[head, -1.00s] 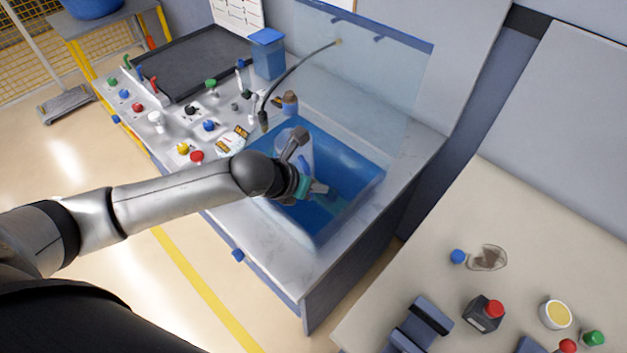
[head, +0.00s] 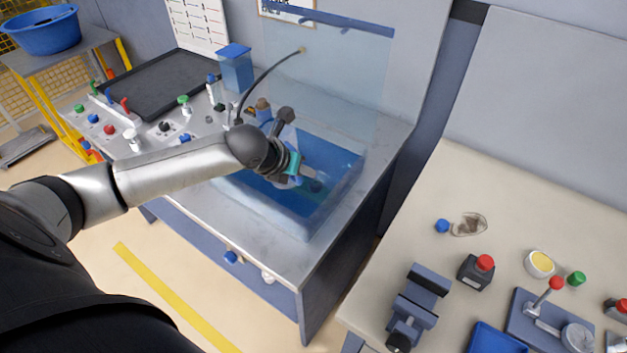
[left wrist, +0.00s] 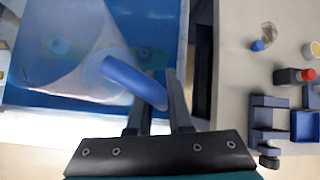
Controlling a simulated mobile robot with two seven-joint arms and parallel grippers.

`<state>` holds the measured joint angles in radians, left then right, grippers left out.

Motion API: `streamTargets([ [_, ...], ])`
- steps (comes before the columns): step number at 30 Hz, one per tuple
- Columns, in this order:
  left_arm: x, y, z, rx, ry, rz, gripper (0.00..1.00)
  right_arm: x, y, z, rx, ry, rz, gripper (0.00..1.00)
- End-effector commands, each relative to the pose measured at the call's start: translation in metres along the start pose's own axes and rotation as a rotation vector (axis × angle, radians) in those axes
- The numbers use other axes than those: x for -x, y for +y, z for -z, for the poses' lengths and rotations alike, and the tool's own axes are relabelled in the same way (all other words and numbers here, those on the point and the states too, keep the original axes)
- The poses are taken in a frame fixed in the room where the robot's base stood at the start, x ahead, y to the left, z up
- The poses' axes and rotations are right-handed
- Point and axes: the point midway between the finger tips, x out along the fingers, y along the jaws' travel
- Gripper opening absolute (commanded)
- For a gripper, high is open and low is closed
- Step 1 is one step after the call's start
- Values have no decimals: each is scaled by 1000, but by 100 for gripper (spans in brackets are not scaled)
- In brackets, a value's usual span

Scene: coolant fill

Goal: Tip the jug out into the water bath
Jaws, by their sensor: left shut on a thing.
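The water bath (head: 340,170) is a blue basin sunk into the metal counter, behind a clear screen. My left gripper (head: 298,168) is over the bath. In the left wrist view, my left gripper (left wrist: 158,98) is shut on the blue handle of the jug (left wrist: 75,50). The jug is pale and see-through, and it hangs over the blue bath there. In the head view, my wrist hides most of the jug. I cannot tell its exact tilt or whether liquid is leaving it. My right gripper is not in view.
A thin dark hose (head: 262,78) arches beside the bath. Left of it are a black tray (head: 170,85) and several coloured knobs.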

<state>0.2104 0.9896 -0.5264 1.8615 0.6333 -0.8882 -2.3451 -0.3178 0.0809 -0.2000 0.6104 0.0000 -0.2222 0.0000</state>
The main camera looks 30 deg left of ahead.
Motion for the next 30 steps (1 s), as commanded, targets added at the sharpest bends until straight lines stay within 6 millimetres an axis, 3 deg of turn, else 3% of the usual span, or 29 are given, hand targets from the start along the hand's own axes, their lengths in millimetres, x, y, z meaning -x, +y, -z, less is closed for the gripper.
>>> streamTargets([
  [8, 4, -2, -1, 75, 62, 68, 0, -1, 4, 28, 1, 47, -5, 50],
  [30, 8, -8, 1, 156, 139, 154, 0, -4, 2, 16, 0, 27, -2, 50],
])
